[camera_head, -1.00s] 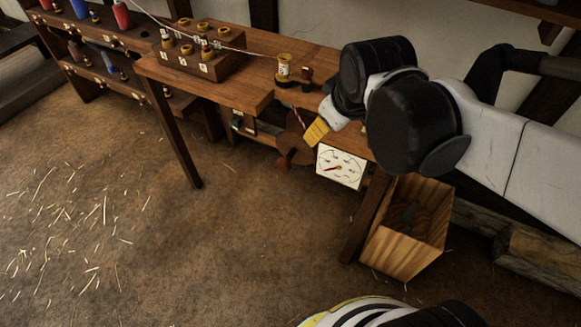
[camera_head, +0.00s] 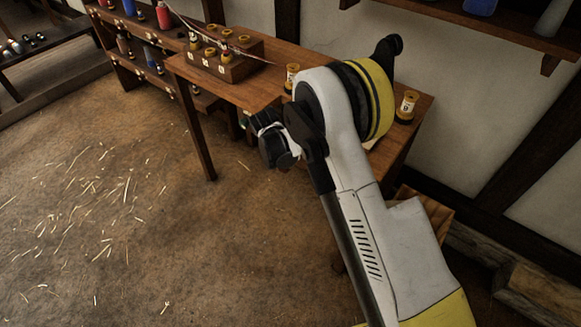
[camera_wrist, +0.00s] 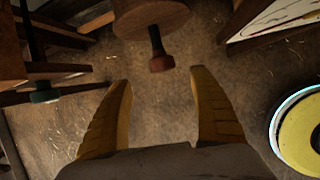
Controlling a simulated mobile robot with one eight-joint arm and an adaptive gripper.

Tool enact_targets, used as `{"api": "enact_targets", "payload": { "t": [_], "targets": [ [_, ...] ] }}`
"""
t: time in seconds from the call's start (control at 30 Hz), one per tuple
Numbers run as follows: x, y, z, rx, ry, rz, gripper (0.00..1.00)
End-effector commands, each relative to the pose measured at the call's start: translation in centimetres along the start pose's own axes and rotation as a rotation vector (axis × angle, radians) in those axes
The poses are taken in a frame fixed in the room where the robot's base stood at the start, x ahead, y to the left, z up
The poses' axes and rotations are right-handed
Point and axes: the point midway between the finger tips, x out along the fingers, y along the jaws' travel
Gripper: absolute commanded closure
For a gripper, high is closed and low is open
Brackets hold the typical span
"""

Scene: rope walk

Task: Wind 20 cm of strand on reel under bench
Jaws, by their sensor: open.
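In the wrist view, the wooden reel (camera_wrist: 135,18) shows at the top edge, with a crank handle ending in a reddish knob (camera_wrist: 161,63). My gripper (camera_wrist: 160,85) is open, and its two yellow fingers stand wide apart. The knob lies ahead of the gap between them, with no finger touching it. In the head view, the bench (camera_head: 425,112) is partly covered by my arm, which hides the reel and my fingertips. The strand (camera_head: 240,55) runs over the bench top towards a yellow bobbin (camera_head: 292,72).
Part of a white dial (camera_wrist: 268,14) shows at the upper right of the wrist view. A wooden block with yellow bobbins (camera_head: 240,66) sits on the bench. A wooden box (camera_head: 435,210) is partly hidden.

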Motion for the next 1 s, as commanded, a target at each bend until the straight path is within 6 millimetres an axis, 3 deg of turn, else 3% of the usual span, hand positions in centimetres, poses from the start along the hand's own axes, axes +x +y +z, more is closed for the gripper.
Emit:
{"api": "enact_targets", "payload": {
  "t": [0.27,0.5,0.7,1.0],
  "targets": [
    [3.4,0.1,-1.1,-0.064,-0.001,-0.007,0.28],
    [8.2,0.0,-1.1,-0.061,-0.001,-0.006,0.28],
    [11.3,0.1,-1.1,-0.061,-0.001,-0.006,0.28],
    [12.3,0.1,-1.0,-0.060,-0.001,-0.006,0.28]
  ]
}}
